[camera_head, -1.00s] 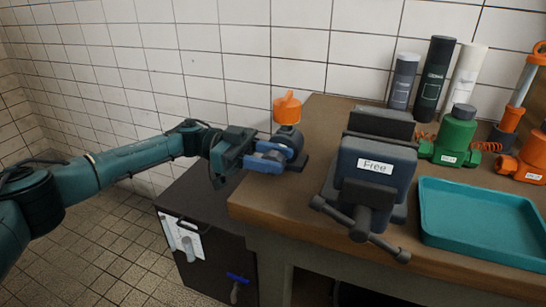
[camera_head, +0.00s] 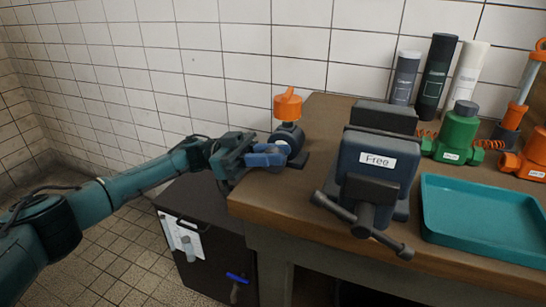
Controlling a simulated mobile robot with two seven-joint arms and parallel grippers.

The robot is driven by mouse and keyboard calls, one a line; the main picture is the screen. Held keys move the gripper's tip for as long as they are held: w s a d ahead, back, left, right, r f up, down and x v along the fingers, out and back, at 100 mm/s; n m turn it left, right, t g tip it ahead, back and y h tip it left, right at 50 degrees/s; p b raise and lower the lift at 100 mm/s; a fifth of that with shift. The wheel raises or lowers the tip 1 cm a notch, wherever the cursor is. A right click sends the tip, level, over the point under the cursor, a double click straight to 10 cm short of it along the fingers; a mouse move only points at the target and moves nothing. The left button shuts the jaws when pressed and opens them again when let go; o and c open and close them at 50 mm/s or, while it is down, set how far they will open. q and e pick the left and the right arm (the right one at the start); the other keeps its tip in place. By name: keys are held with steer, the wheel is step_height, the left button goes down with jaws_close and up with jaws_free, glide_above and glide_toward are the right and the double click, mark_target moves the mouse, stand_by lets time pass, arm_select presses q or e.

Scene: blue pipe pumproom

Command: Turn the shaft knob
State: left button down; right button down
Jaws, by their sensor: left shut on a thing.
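An orange knob (camera_head: 288,105) with a raised pointer ridge sits on top of a dark, rounded shaft unit (camera_head: 289,137) at the workbench's left end. My left gripper (camera_head: 282,154) reaches in from the left. Its blue fingers are shut at the dark unit, below the orange knob. The fingers hide part of the unit, and the exact contact is hard to see. My right gripper is not in view.
A teal tray (camera_head: 485,215), a green pump (camera_head: 459,135), an orange pump (camera_head: 525,158) and several cylinders stand further right. A dark cabinet (camera_head: 205,240) is below left.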

arm_select(q)
steer(key=c, duration=1.3)
jaws_free()
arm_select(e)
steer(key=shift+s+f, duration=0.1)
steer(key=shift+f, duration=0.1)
arm_select(q)
steer(key=b+v, duration=0.3)
steer(key=v, duration=1)
steer(key=shift+a, duration=0.1)
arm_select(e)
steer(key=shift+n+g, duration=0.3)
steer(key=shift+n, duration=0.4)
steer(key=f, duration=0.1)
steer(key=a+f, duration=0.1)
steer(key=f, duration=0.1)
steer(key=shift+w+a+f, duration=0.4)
